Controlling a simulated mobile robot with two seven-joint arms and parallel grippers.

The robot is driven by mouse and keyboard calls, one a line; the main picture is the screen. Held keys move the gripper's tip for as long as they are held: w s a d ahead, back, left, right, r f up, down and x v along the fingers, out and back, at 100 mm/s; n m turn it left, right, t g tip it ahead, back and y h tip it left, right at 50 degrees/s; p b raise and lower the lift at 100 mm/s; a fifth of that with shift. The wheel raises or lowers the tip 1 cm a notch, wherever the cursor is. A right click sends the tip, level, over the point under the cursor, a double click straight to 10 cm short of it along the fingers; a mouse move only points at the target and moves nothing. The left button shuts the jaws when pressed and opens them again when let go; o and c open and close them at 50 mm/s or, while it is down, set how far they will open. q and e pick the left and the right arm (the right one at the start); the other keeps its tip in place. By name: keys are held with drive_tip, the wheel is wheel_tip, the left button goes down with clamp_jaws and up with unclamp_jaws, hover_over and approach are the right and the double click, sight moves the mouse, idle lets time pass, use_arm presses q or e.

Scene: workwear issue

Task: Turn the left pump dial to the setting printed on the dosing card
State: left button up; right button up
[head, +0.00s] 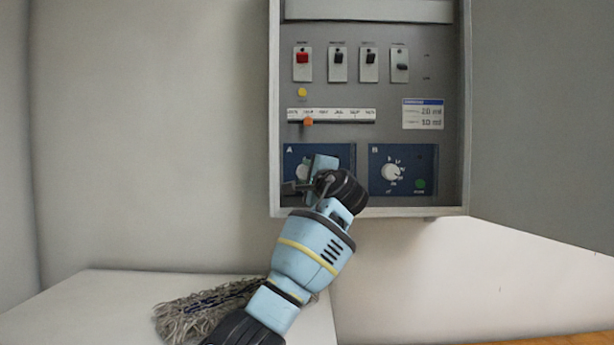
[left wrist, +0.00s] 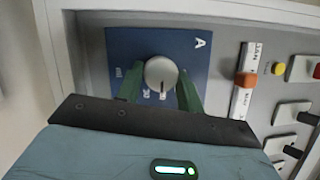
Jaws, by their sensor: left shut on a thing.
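The left pump dial (left wrist: 160,74), a round grey knob on the blue plate marked A (left wrist: 200,44), sits between the green fingers of my left gripper (left wrist: 158,92). My left gripper is shut on the dial. In the head view my left gripper (head: 305,178) covers most of the left dial, with only its edge (head: 301,172) showing. The dial's pointer line shows in the left wrist view, but the printed marks are too small to read. The dosing card (head: 423,114) is white with a blue header and shows 20 ml and 10 ml lines. My right gripper is not in view.
Above are several switches, a yellow lamp (head: 302,92) and an orange slider (head: 308,121). The cabinet door (head: 540,120) stands open at right. A grey mop head (head: 205,308) lies on the white surface below.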

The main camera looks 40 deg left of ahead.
use_arm(q)
drive_tip(key=shift+n+g, duration=0.3)
drive_tip(key=shift+n, duration=0.6)
drive_tip(key=shift+h, duration=0.3)
drive_tip(key=o, duration=1)
drive_tip(key=v, duration=0.7)
drive_tip(key=shift+d, duration=0.35)
drive_tip(key=shift+s, duration=0.15)
